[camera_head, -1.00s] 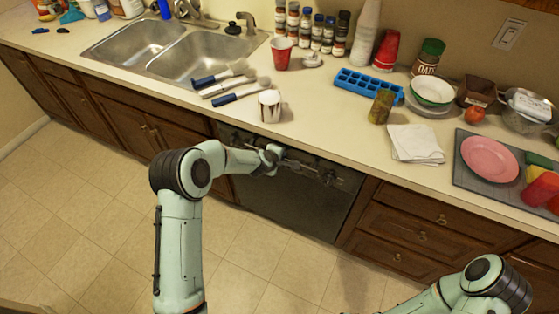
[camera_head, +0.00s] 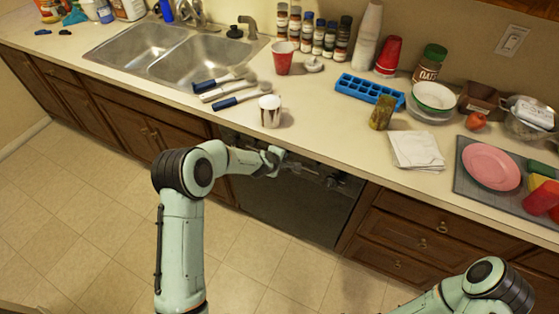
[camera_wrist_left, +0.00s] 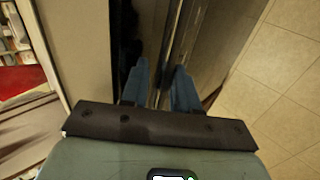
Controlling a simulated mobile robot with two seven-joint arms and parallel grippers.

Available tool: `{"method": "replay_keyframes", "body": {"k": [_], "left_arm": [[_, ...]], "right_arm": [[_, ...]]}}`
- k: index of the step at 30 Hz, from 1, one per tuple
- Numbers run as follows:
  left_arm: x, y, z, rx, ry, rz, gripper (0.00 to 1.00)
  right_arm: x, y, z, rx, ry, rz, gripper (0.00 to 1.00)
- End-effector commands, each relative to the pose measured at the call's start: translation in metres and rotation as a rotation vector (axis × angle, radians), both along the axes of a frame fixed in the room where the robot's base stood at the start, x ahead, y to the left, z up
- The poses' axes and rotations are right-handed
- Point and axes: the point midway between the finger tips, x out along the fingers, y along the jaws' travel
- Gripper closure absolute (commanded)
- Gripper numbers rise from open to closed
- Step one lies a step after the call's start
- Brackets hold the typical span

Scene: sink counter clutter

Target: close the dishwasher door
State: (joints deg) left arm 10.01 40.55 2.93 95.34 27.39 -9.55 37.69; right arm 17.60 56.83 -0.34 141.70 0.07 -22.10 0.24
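The dishwasher door (camera_head: 290,212) is a dark panel under the counter, between the wooden cabinets. It looks nearly upright, but whether it is fully shut I cannot tell. My left gripper (camera_head: 318,174) is at its top edge, just below the counter front, and partly covers that edge. In the left wrist view the two blue fingers (camera_wrist_left: 160,88) stand apart beside a dark gap and a long panel edge. Whether they touch it is unclear. My right arm shows at the lower right, but its gripper is out of frame.
The counter (camera_head: 335,130) above holds a white mug (camera_head: 270,112), brushes, a blue ice tray (camera_head: 369,89) and a napkin (camera_head: 417,150). Drawers (camera_head: 420,228) flank the dishwasher on the right. The tiled floor (camera_head: 255,265) in front is clear.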

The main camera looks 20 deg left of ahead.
Motion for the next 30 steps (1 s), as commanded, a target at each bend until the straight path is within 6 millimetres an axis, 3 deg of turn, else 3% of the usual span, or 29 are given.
{"method": "replay_keyframes", "body": {"k": [7,22,30], "left_arm": [[-0.011,0.000,0.018,0.002,-0.015,0.000,0.60],[-0.088,0.006,0.089,0.001,-0.013,-0.001,0.60],[-0.102,0.007,0.100,0.001,-0.010,0.000,0.60]], "right_arm": [[-0.005,0.000,-0.006,0.000,0.006,0.000,1.00],[-0.009,0.000,-0.012,0.000,0.010,0.000,1.00],[-0.008,0.000,-0.010,0.000,0.009,0.000,1.00]]}}
